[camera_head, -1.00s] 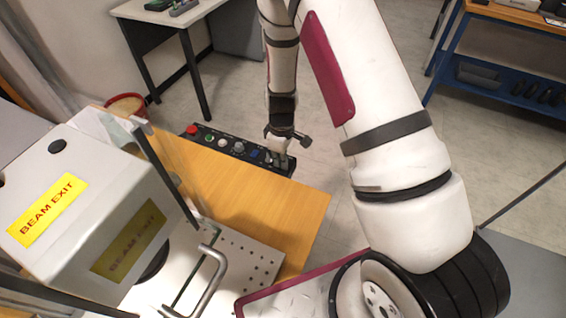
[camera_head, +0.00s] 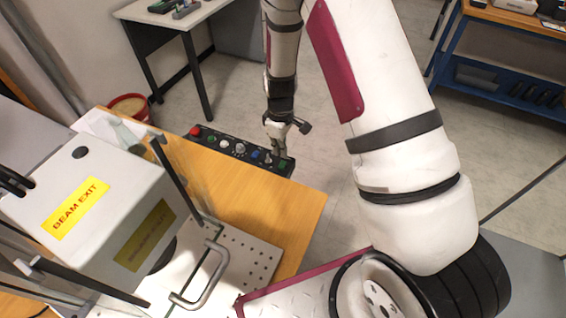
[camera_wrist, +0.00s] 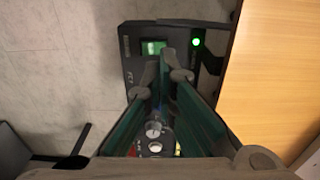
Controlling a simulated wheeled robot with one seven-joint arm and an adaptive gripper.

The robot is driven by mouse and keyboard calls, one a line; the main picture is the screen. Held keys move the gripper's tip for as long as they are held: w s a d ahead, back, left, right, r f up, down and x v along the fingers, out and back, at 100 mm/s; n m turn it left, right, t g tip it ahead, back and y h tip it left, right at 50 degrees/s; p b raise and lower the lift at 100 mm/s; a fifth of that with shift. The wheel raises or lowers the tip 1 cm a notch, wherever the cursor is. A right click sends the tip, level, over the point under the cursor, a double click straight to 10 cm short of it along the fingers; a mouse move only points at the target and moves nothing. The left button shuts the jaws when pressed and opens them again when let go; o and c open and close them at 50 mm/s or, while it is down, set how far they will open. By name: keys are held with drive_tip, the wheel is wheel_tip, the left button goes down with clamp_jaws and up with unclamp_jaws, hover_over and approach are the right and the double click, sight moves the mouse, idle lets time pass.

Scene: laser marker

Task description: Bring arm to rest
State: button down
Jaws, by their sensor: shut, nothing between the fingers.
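My gripper (camera_head: 277,146) hangs pointing down at the right end of the black control panel (camera_head: 221,143) on the wooden table's edge. Its fingers are shut and hold nothing. In the head view they overlap the panel's right end; I cannot tell whether they touch it. In the wrist view the fingers (camera_wrist: 162,84) hide much of the panel. A green-lit button (camera_wrist: 153,48) and a small green lamp (camera_wrist: 196,42) show beyond them. My arm reaches down from the top of the head view.
The laser marker housing (camera_head: 130,190) with BEAM EXIT labels stands left. The wooden tabletop (camera_head: 243,200) is clear in front of the panel. Open floor (camera_head: 340,130) lies beyond, with a blue workbench (camera_head: 500,95) at right.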

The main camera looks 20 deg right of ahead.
drive_tip(key=shift+r, duration=0.45)
drive_tip(key=s+a+r+m+t+p, duration=0.15)
drive_tip(key=s+r, duration=0.25)
drive_tip(key=r, duration=0.8)
drive_tip(key=s+r+m, duration=0.2)
drive_tip(key=s+r, duration=0.2)
drive_tip(key=r, duration=0.9)
drive_tip(key=s+r+m+t, duration=0.1)
drive_tip(key=s+r, duration=0.3)
drive_tip(key=s, duration=0.3)
drive_tip(key=s+d+r+m, duration=0.1)
drive_tip(key=s+r+m, duration=0.1)
drive_tip(key=s+r, duration=0.2)
drive_tip(key=s+r+m+t, duration=0.1)
drive_tip(key=s+r, duration=0.3)
drive_tip(key=s, duration=0.6)
drive_tip(key=shift+d+m+t+p, duration=0.3)
drive_tip(key=shift+d+m+t, duration=0.1)
drive_tip(key=shift+m, duration=0.35)
